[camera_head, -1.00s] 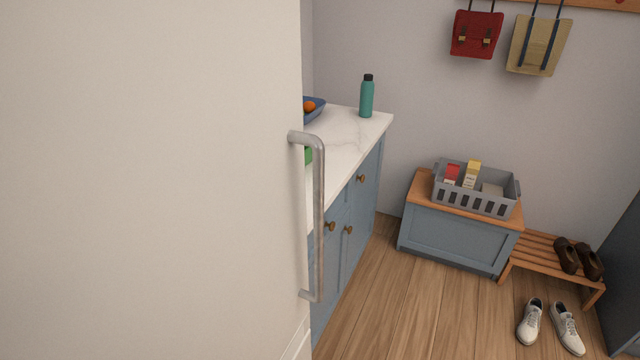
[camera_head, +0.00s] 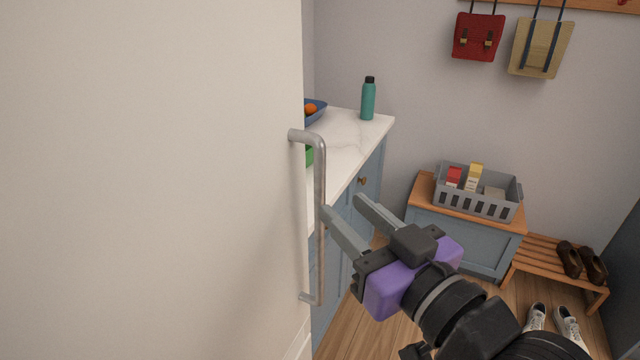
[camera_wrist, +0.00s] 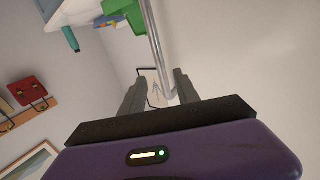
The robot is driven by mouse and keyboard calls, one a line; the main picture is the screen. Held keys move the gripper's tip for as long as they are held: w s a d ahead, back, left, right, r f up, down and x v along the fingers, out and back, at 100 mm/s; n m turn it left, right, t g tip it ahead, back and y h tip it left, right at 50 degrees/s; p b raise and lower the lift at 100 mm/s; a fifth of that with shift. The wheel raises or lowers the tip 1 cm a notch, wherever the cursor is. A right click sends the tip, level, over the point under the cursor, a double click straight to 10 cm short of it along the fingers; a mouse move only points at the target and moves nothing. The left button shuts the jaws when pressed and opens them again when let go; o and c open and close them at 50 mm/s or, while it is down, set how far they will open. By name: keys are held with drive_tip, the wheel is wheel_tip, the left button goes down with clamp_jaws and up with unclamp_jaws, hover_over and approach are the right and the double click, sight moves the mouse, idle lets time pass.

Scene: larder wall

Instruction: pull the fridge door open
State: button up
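The fridge door (camera_head: 150,180) is a large cream panel filling the left of the head view; it looks closed. Its long vertical metal bar handle (camera_head: 319,230) runs along the door's right edge. My gripper (camera_head: 342,204), with grey fingers and a purple body, is just right of the handle, its left fingertip close to the bar. The fingers are apart with nothing held. In the wrist view, the handle (camera_wrist: 153,40) lines up with the gap between the fingers (camera_wrist: 158,76); I cannot tell if the bar is between them or just beyond.
A blue counter with a white top (camera_head: 350,135) stands beyond the door, with a teal bottle (camera_head: 368,100) and a blue bowl (camera_head: 315,110). A grey basket (camera_head: 478,205) sits on a low chest at the right. Shoes (camera_head: 568,325) lie on the floor.

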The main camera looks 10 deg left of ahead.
sight(323, 187)
drive_tip(key=x, duration=0.8)
drive_tip(key=shift+r+p, duration=0.2)
drive_tip(key=shift+p, duration=0.2)
drive_tip(key=shift+s, duration=0.1)
drive_tip(key=shift+c, duration=0.5)
clamp_jaws()
idle(0.5)
